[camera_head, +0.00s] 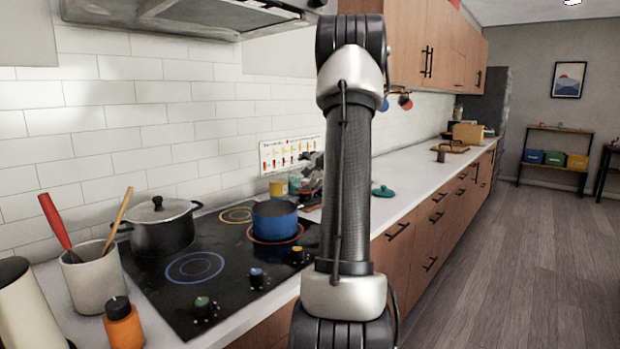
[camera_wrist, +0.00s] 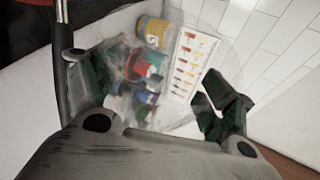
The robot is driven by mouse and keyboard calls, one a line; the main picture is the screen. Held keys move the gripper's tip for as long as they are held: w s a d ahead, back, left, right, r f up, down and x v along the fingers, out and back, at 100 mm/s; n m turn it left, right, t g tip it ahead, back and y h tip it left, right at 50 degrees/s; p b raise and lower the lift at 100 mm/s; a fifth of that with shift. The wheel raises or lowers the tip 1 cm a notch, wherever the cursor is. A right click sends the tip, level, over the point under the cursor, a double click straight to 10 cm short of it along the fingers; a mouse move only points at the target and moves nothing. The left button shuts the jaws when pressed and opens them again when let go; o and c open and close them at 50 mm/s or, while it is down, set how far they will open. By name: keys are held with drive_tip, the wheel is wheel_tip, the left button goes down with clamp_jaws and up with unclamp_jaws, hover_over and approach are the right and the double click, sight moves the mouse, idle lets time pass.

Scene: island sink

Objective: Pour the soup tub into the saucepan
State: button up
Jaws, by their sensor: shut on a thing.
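The blue saucepan (camera_head: 275,222) stands on the red-ringed burner of the black hob in the head view. My gripper (camera_head: 309,172) is behind and to the right of it, largely hidden by my arm. In the wrist view my gripper (camera_wrist: 152,98) has its dark fingers on either side of a clear, see-through tub (camera_wrist: 222,56), and is shut on it. The tub looks like the soup tub; jars and a card show through it. Its contents and tilt cannot be made out. In the head view the tub is too small and covered to tell.
A lidded dark pot (camera_head: 162,232) stands at the hob's back left. A utensil crock (camera_head: 97,280) and an orange bottle (camera_head: 122,325) are at the front left. A yellow can (camera_head: 279,187) and a chart card (camera_head: 291,153) are by the wall. A teal item (camera_head: 382,191) lies right of my arm.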

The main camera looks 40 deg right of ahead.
drive_tip(key=shift+s+a+r+n+h, duration=0.1)
drive_tip(key=shift+a+r+n+h, duration=0.2)
drive_tip(key=shift+r+n+h, duration=0.15)
drive_tip(key=a+r+n+t+h, duration=0.1)
drive_tip(key=a+n+t+h, duration=0.1)
drive_tip(key=n, duration=0.1)
drive_tip(key=shift+a+r+n+h, duration=0.25)
drive_tip(key=shift+r, duration=0.1)
idle(1.6)
